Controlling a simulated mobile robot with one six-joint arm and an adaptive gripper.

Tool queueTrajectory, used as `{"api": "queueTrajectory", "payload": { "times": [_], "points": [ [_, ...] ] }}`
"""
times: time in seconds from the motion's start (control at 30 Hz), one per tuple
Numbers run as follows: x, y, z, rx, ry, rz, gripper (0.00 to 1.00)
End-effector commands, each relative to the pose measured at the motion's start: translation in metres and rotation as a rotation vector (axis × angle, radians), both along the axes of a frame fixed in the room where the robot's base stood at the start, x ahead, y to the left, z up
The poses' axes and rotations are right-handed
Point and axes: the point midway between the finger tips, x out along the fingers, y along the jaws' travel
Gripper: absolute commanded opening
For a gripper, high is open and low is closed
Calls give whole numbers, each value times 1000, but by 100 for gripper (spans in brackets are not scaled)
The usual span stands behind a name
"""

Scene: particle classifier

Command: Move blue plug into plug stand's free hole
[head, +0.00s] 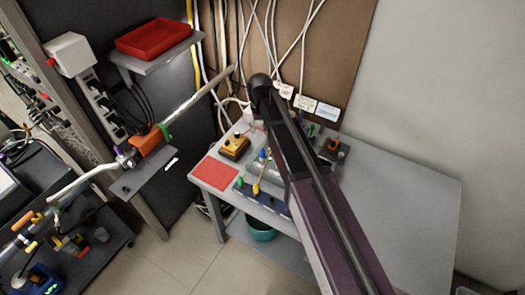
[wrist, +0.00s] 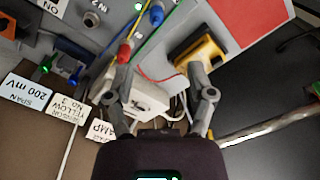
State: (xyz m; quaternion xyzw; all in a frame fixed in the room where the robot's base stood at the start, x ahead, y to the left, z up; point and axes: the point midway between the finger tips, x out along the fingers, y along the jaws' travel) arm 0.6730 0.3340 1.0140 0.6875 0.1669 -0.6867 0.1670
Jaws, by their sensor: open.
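A blue plug (wrist: 156,14) stands in the grey panel (wrist: 105,40) at the top of the wrist view, beside a red plug (wrist: 124,52). The blue plug also shows small in the head view (head: 263,154), left of my arm. A dark strip (head: 275,203), which looks like the plug stand, lies along the table's front edge with a green plug (head: 240,182) and a yellow plug (head: 256,188) at it. I cannot make out its free hole. My gripper (wrist: 160,70) is open and empty, its left fingertip near the red plug and apart from the blue one. My arm hides the gripper in the head view.
A yellow box (head: 235,145) and a red mat (head: 214,174) are on the table's left. A white box (wrist: 150,98) lies between my fingers in view. Hanging cables and white labels (wrist: 25,92) are close by. The table's right side (head: 415,205) is clear.

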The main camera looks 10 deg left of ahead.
Motion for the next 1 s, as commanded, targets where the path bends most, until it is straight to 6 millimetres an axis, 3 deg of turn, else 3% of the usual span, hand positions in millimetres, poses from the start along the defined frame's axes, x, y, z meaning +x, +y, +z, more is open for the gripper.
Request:
{"api": "queueTrajectory", "payload": {
  "times": [0.37,1.0],
  "points": [
    [6,-12,-10,0,0,-17,70],
    [7,-16,-60,0,0,-22,70]
  ]
}}
